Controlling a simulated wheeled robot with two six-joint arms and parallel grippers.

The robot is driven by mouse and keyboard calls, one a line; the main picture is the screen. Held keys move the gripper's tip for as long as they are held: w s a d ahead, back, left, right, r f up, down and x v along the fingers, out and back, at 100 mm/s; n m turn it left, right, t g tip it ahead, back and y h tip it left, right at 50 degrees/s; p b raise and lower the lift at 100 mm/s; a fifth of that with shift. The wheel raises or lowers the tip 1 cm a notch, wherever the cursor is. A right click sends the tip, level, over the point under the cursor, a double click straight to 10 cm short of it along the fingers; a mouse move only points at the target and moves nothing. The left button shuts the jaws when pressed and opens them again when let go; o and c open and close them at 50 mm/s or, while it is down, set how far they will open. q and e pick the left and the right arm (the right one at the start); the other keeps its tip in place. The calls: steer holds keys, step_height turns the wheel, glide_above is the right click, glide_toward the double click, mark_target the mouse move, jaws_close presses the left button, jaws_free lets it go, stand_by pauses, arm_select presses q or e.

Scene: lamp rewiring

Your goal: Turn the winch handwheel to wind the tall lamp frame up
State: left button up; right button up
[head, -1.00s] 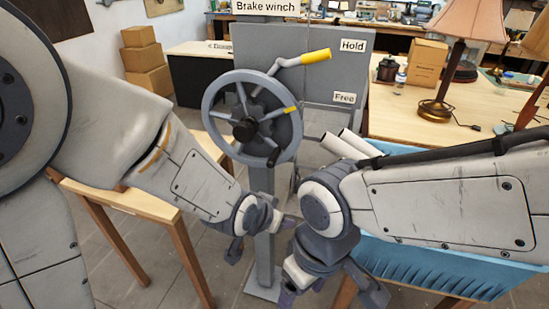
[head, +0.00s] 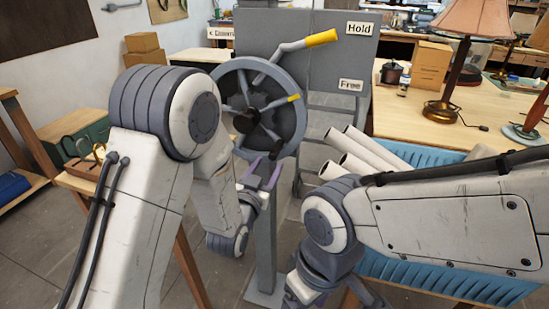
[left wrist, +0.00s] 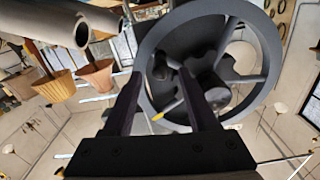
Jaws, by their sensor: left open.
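The grey winch handwheel (head: 302,118) stands on a grey post in the middle of the head view. My right gripper is low in the head view, mostly cut off. I cannot identify the tall lamp frame.
A brake lever with a yellow grip (head: 321,39) slants up towards the Hold label (head: 359,29), above the Free label (head: 350,85). A lamp (head: 440,110) stands on the wooden table.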

mark_target(271, 159)
arm_select(q)
steer(key=p+x, duration=0.1)
steer(key=x, duration=0.5)
steer(key=shift+w+d+p, duration=0.1)
steer(key=shift+w+p, duration=0.3)
jaws_close()
stand_by(1.0)
